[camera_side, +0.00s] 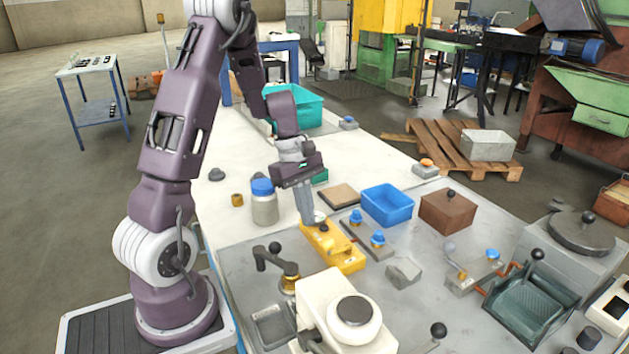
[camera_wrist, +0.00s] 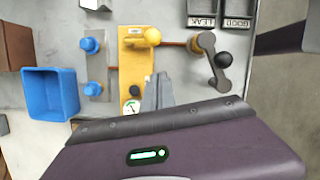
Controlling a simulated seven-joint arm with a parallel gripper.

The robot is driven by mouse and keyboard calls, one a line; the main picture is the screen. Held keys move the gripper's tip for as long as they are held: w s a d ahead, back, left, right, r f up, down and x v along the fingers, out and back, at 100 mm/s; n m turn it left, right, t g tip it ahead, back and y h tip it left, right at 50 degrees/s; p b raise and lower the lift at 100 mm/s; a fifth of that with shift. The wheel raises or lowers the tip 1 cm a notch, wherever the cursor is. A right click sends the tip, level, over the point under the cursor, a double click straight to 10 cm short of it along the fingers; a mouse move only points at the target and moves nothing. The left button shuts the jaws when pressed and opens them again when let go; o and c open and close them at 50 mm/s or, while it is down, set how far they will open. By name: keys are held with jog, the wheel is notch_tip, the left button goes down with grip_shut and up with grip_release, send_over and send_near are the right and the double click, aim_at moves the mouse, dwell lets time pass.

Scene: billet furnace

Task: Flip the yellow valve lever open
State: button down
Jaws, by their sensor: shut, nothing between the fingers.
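The yellow valve block (camera_side: 345,257) lies on the grey bench top, with a dark round part and a small dial on its far end. In the wrist view, the yellow valve block (camera_wrist: 132,62) stands upright in the picture. A yellow ball knob (camera_wrist: 152,36), apparently the lever's end, shows at its upper right; its arm is hard to make out. My gripper (camera_side: 308,221) points down at the block's far left end. In the wrist view, the gripper (camera_wrist: 159,80) is shut and empty, just right of the block. Contact cannot be told.
A grey crank (camera_side: 275,258) with a black knob stands left of the block. A plate with blue knobs (camera_side: 377,240) and a blue bin (camera_side: 387,205) lie to its right. A blue-lidded jar (camera_side: 264,207) stands behind left. A white machine (camera_side: 340,305) stands in front.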

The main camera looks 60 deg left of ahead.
jog(key=v, duration=1)
jog(key=shift+w, duration=0.1)
jog(key=s+d+r+m+t+y, duration=0.1)
jog(key=d+r+m, duration=0.2)
jog(key=d+m, duration=0.15)
jog(key=s+d+r+m, duration=0.2)
jog(key=d+r+m, duration=0.1)
jog(key=d, duration=0.3)
jog(key=s+d+r+m+t+y, duration=0.1)
jog(key=s+d+m+t+y, duration=0.1)
jog(key=s+d+m, duration=0.8)
jog(key=s+m+t, duration=0.1)
jog(key=m, duration=0.2)
jog(key=shift+s+d+t, duration=0.2)
jog(key=shift+t, duration=0.2)
